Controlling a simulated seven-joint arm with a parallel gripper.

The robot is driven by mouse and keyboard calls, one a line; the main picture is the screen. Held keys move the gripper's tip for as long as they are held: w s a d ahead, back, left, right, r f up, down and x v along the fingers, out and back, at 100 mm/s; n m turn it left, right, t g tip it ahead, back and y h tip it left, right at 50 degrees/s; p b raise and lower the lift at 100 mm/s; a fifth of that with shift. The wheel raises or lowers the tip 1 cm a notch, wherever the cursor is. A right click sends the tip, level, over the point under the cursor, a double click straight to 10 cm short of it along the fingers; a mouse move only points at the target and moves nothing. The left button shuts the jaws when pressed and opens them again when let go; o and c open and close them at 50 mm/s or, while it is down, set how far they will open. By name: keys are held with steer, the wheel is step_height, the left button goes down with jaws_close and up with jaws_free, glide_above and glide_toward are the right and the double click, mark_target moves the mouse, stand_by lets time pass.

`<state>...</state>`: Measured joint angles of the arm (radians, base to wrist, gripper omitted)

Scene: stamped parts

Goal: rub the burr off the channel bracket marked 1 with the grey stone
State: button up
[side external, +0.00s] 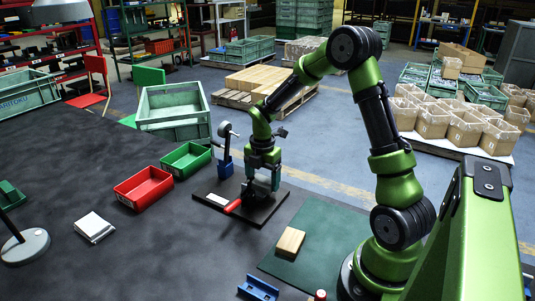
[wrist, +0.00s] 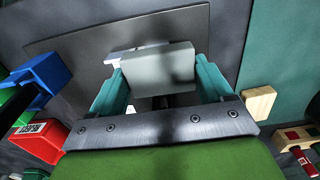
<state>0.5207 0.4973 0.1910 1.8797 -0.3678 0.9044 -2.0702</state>
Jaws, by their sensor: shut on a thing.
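My gripper (side external: 262,178) is low over the black plate (side external: 212,196) in the side view. In the wrist view its two teal fingers (wrist: 160,78) are shut on the grey stone (wrist: 160,66), a plain grey block. A pale metal piece (wrist: 128,54), probably the channel bracket, shows partly behind the stone. The stone hides most of it, and no mark 1 is readable. I cannot tell whether the stone touches it. A red and white piece (side external: 232,206) lies on the plate beside my gripper in the side view.
A blue stand with a dial (side external: 225,165) is close behind the plate. Red (side external: 143,188) and green (side external: 186,160) bins stand left of it. A wooden block (side external: 290,241) lies on the green mat (side external: 325,238); a blue part (side external: 258,288) is at the front.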

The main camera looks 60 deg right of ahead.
steer(key=shift+s, duration=0.1)
steer(key=shift+r, duration=3.55)
steer(key=m, duration=0.4)
steer(key=shift+s+a+m, duration=0.15)
steer(key=shift+a+m, duration=0.05)
steer(key=shift+m, duration=0.1)
steer(key=m, duration=0.1)
steer(key=a+m, duration=0.1)
steer(key=m, duration=0.1)
steer(key=shift+s+a+r, duration=0.1)
steer(key=shift+r, duration=0.3)
steer(key=a+r+m, duration=0.3)
steer(key=a+m, duration=0.2)
steer(key=a, duration=0.1)
steer(key=a+r+m, duration=0.3)
steer(key=a+m, duration=0.2)
steer(key=a, duration=0.2)
steer(key=shift+s+r, duration=0.25)
steer(key=shift+r, duration=0.05)
steer(key=shift+d, duration=0.1)
